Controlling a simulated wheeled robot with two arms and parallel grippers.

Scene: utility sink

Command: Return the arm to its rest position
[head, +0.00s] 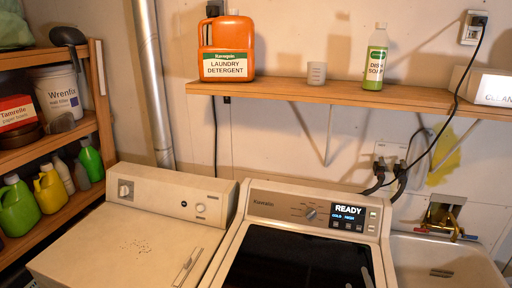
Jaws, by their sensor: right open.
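Only a little of my right gripper (358,281) seems to show, as small pale tips at the bottom edge, over the right part of the washer's dark lid (300,258). It is open and I see nothing held between the tips. The rest of my right arm is out of the picture. My left gripper and left arm are not in view.
The washer's panel (315,213) reads READY. A white dryer (125,245) stands left of it and a sink (440,262) right. A wall shelf (290,92) holds an orange detergent jug (227,48), a cup (316,74) and dish soap (376,58). Shelving (98,110) fills the left.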

